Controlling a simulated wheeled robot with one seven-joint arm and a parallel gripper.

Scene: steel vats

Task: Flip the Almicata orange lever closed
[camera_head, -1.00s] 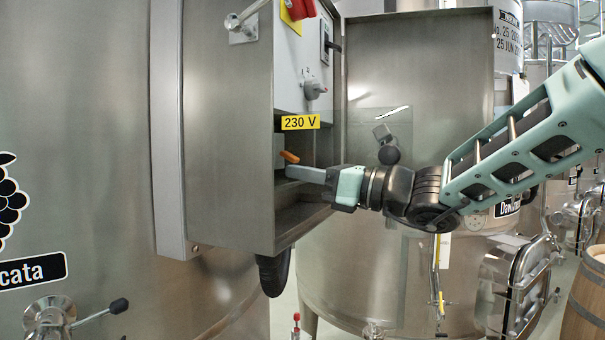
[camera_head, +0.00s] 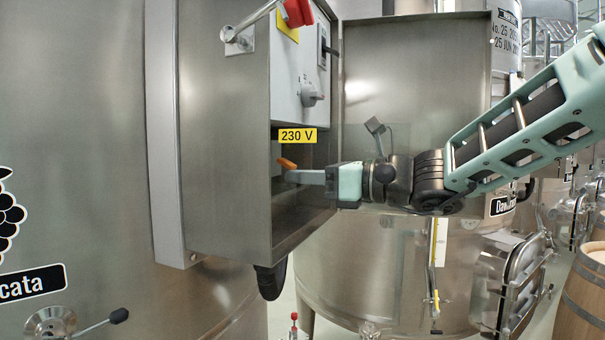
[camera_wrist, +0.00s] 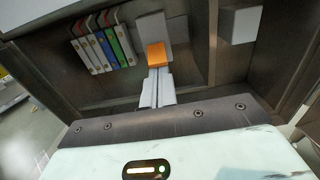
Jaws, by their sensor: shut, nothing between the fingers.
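The orange lever (camera_head: 287,164) sits inside the open steel electrical box, below the yellow 230 V label. In the wrist view the lever (camera_wrist: 157,55) is an orange block on a grey mount, straight ahead of the fingers. My gripper (camera_head: 290,176) is shut and empty, reaching into the box from the right. Its fingertips are just below the lever in the head view. In the wrist view the gripper's tips (camera_wrist: 157,72) meet the lever's lower edge; I cannot tell if they touch. The vat with the "cata" label (camera_head: 33,282) stands at the left.
The steel box (camera_head: 222,130) has side walls around my gripper, and its door (camera_head: 415,85) stands open to the right. A red switch (camera_head: 297,12) and a grey knob (camera_head: 311,96) are above.

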